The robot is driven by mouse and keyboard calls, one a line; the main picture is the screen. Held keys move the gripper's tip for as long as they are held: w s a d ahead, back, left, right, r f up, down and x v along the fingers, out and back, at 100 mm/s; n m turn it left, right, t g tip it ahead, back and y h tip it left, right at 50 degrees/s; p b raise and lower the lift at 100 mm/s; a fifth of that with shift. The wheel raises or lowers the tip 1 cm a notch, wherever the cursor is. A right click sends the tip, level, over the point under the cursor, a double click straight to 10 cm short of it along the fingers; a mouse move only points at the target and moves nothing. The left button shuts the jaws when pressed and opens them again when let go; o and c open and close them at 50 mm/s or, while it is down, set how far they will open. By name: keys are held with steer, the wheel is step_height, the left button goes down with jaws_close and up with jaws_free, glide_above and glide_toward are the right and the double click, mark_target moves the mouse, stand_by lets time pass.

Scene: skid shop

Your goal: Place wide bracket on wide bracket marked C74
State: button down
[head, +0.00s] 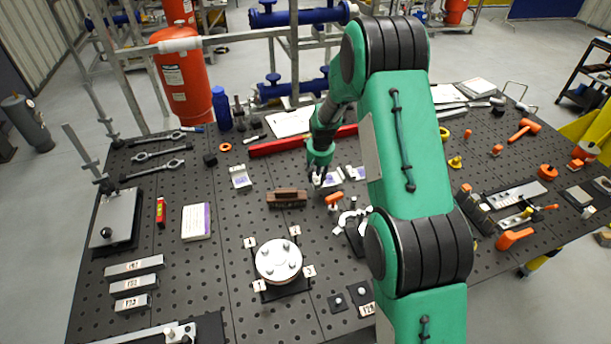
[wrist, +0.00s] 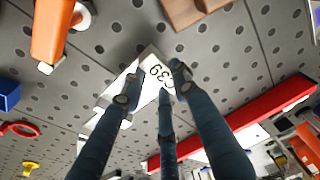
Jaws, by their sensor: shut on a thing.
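My gripper (head: 318,182) is low over the perforated table, its fingers shut around a white bracket (wrist: 155,70) in the wrist view. That piece carries black characters that look like "39", partly covered by a fingertip. In the head view, white pieces with bluish marks lie right at and beside the fingers, one (head: 356,173) a little to the right. Another white piece (head: 240,176) lies to the left. I cannot read any C74 mark in either view. I cannot tell whether the held bracket touches the table.
A brown block (head: 287,197) lies left of my gripper, and an orange-handled clamp (head: 334,198) lies close in front. A long red bar (head: 290,143) lies behind. A round flanged part (head: 279,262) stands nearer the front. Bare table shows between the white piece and the brown block.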

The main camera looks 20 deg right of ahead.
steer(key=shift+r, duration=0.15)
step_height(320, 180, up, 10)
steer(key=f, duration=0.1)
steer(key=s+a+n+g+y+p, duration=0.15)
steer(key=a+n+p, duration=0.4)
steer(key=a, duration=0.75)
steer(key=s+a+n+t+p, duration=0.1)
steer(key=s+a+n+p, duration=0.1)
steer(key=a+n, duration=0.9)
steer(key=shift+s+a+f+m+g, duration=0.1)
steer(key=shift+a+f+m+g, duration=0.05)
steer(key=shift+a+f+m, duration=0.85)
steer(key=shift+s+a+f+m+g, duration=0.1)
steer(key=shift+a+f+m, duration=0.5)
steer(key=shift+f, duration=0.65)
steer(key=shift+w+a, duration=0.1)
steer(key=shift+a, duration=0.05)
steer(key=w+a+f+p, duration=0.1)
steer(key=w+a+p, duration=0.1)
steer(key=w, duration=1.3)
steer(key=shift+w+a+f+p, duration=0.25)
steer(key=shift+a+p, duration=0.15)
steer(key=shift+a, duration=0.3)
